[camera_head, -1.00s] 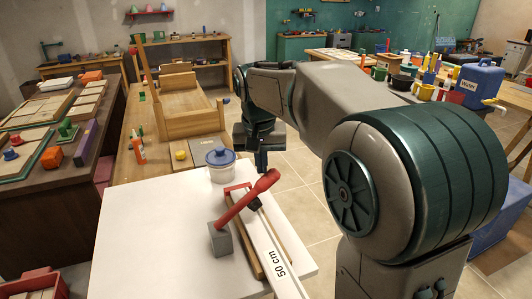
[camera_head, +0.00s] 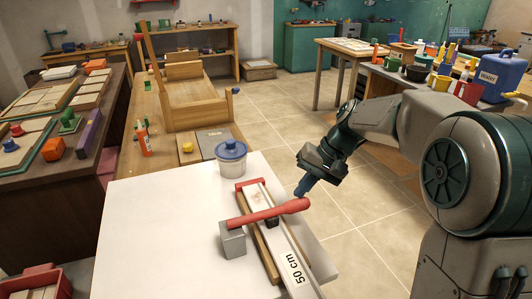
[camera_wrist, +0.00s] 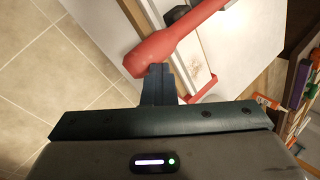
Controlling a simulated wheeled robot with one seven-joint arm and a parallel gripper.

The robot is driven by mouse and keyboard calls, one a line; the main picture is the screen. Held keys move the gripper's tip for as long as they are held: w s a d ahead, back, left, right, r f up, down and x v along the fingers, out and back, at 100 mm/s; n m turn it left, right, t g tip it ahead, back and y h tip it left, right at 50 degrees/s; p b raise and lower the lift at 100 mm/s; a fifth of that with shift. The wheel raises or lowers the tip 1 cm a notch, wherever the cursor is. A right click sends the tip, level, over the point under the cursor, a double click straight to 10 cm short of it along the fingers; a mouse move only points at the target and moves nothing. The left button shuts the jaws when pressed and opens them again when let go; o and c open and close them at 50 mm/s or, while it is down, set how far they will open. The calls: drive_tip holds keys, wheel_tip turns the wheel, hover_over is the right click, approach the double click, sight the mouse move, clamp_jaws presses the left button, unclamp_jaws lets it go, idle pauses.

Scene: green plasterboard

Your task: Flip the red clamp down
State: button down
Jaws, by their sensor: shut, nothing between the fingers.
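The red clamp (camera_head: 265,214) has a long handle that slants gently from a grey block (camera_head: 232,240) across a white board marked "50 cm" (camera_head: 292,262). A dark pad (camera_head: 271,223) under the handle is at the board; whether it touches is unclear. My gripper (camera_head: 302,189) is shut and empty, pointing down at the thick outer end of the handle. The wrist view shows the shut fingers (camera_wrist: 157,84) right at that red end (camera_wrist: 150,54), touching it or very close.
The white table top (camera_head: 150,240) holds a blue-lidded jar (camera_head: 231,159) behind the clamp. A grey case (camera_head: 214,142) and a yellow object (camera_head: 187,148) lie on the wooden bench beyond. Tiled floor (camera_head: 370,240) is open to the right.

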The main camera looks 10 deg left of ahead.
drive_tip(key=shift+d+f, duration=0.2)
drive_tip(key=shift+f, duration=0.35)
drive_tip(key=shift+r, duration=0.15)
drive_tip(key=w+a+r+p+v, duration=0.1)
drive_tip(key=p+v, duration=0.3)
drive_tip(key=v, duration=0.9)
drive_tip(key=shift+a+r, duration=0.15)
drive_tip(key=shift+a, duration=0.35)
drive_tip(key=shift+w, duration=0.15)
drive_tip(key=s+d+f+t+h+p, duration=0.1)
drive_tip(key=s+d+f+h, duration=0.1)
drive_tip(key=s+d, duration=0.2)
drive_tip(key=s+d+f+m+t+h+p, duration=0.1)
drive_tip(key=s+d, duration=0.3)
drive_tip(key=s, duration=0.7)
drive_tip(key=s+d+f+t+h+p, duration=0.2)
drive_tip(key=s+d, duration=0.2)
drive_tip(key=s, duration=0.3)
drive_tip(key=shift+s+d+f+m+h, duration=0.25)
drive_tip(key=shift+f+m+h, duration=0.05)
drive_tip(key=shift+f, duration=0.1)
